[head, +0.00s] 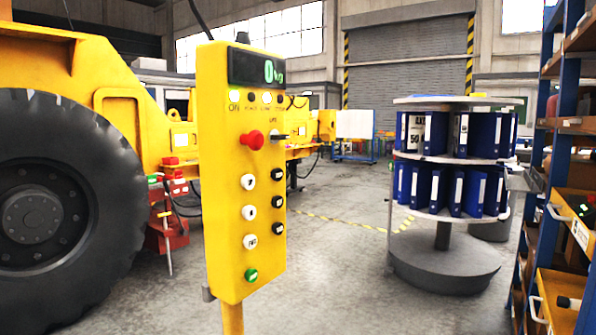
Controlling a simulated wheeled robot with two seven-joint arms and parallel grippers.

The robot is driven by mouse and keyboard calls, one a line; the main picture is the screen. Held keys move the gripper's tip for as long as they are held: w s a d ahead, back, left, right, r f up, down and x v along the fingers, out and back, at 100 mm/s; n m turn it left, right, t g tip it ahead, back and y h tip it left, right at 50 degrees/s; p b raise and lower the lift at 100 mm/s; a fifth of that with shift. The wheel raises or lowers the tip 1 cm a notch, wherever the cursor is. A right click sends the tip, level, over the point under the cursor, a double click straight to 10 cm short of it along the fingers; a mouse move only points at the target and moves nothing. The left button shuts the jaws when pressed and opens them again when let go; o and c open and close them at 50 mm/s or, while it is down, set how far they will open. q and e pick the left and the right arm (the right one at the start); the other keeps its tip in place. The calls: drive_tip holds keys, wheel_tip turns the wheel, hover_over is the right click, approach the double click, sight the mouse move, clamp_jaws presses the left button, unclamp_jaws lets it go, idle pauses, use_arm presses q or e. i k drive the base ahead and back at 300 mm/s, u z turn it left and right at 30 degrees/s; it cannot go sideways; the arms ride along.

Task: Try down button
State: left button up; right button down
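A yellow control box (222,190) stands upright on a yellow post, left of centre in the head view. Its display (256,69) reads 0 kg in green. Below are a row of small lamps, a red mushroom button (252,140) and a black switch (280,137). Three white buttons (249,212) run down the left and three black buttons (278,201) down the right. A green button (251,275) sits at the bottom. The button symbols are too small to read, so I cannot tell which one is down. Neither of my grippers is in view.
A large yellow machine with a black tyre (50,200) stands behind the box on the left. A round rack (443,266) with blue binders (432,190) stands to the right. A shelf (545,150) lines the right edge. The concrete floor between box and rack is clear.

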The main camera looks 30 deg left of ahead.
sight(277, 174)
drive_tip(key=u, duration=0.65)
drive_tip(key=i, duration=0.85)
drive_tip(key=u, duration=0.95)
